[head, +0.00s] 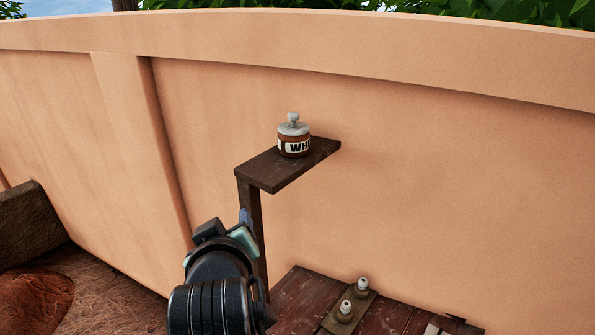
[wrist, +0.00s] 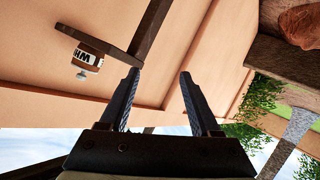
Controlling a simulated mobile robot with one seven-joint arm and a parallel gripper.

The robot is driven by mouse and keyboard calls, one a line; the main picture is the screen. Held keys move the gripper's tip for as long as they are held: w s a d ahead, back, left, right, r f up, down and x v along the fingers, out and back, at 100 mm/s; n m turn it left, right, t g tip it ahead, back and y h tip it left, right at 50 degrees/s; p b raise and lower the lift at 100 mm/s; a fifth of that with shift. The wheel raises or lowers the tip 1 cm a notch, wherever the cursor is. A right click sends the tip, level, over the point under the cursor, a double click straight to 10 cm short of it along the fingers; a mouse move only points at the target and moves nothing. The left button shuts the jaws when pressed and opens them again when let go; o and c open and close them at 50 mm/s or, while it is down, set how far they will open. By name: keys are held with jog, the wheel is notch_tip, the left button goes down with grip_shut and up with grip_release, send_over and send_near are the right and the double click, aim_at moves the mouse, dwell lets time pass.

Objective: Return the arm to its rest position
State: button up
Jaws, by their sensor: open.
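My gripper (head: 245,226) is raised in front of the wall, just below and to the left of the small wooden shelf in the head view. In the wrist view its two dark fingers (wrist: 160,75) are spread apart with nothing between them. A brown jar (head: 294,146) with a white label and a grey knobbed lid stands upright on the shelf (head: 270,174), apart from my gripper. The jar (wrist: 88,60) also shows upside down in the wrist view, left of the fingers.
A dark wooden tabletop (head: 295,295) lies below the shelf, with two white-knobbed pieces (head: 345,307) on a narrow board. The curved clay wall (head: 420,180) stands behind. A wooden beam (head: 28,222) and brown mud (head: 35,298) are at the left.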

jog(key=d+r+m+t, duration=0.1)
jog(key=d+r+t, duration=0.1)
jog(key=r, duration=0.5)
jog(key=d+r+m+t, duration=0.1)
jog(key=d+r+t, duration=0.15)
jog(key=r, duration=0.45)
jog(key=s+d+r+m+t+h, duration=0.1)
jog(key=s+r+t, duration=0.4)
jog(key=r, duration=0.5)
jog(key=s+d+r+m+t+h, duration=0.1)
jog(key=s+d+r+m+t, duration=0.3)
jog(key=s+r, duration=0.6)
jog(key=shift+d+r+t+h+b, duration=0.35)
jog(key=shift+d+t+h, duration=0.1)
jog(key=shift+d, duration=0.35)
